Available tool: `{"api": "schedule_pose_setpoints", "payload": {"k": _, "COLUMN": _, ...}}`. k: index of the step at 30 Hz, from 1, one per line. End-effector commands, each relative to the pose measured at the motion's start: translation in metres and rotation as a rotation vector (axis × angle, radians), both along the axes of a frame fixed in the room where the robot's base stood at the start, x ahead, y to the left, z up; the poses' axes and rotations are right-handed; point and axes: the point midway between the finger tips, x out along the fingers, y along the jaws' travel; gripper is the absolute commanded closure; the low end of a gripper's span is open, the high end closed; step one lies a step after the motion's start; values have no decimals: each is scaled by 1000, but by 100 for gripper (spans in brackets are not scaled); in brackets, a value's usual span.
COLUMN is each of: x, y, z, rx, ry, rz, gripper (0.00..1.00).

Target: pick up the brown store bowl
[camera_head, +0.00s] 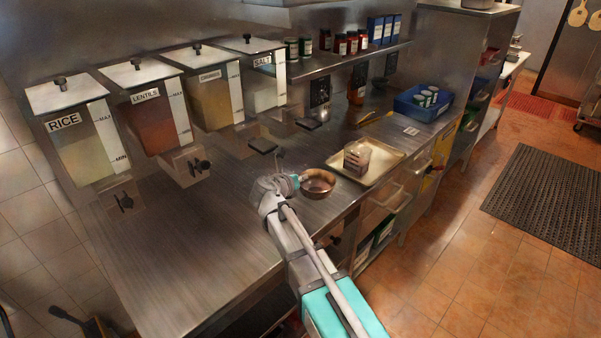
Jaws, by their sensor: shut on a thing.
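The brown store bowl (318,186) is a small, shiny, copper-brown bowl near the front edge of the steel counter, left of the tray. My gripper (299,181) is at the left side of its rim and shut on it. The bowl looks upright. I cannot tell whether its base touches the counter or is slightly above it. The fingertips are small in this view and partly hidden by my wrist.
A metal tray (388,160) holding a clear container (356,158) is just right of the bowl. Labelled dispensers for rice (85,140), lentils (150,115) and more line the back left. A blue bin (408,108) stands farther right. The left counter (190,240) is clear.

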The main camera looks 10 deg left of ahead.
Motion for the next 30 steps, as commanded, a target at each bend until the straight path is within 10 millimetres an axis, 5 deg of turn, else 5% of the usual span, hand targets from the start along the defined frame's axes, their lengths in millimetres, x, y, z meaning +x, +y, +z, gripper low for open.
{"api": "schedule_pose_setpoints", "payload": {"k": 3, "x": -30, "y": -11, "z": 15, "rx": -1, "ry": 0, "rz": 0, "gripper": 100}}
{"api": "schedule_pose_setpoints", "payload": {"k": 12, "x": -67, "y": -20, "z": 31, "rx": -1, "ry": 0, "rz": 1, "gripper": 100}}
{"api": "schedule_pose_setpoints", "payload": {"k": 30, "x": -76, "y": -23, "z": 34, "rx": 0, "ry": 0, "rz": -1, "gripper": 100}}
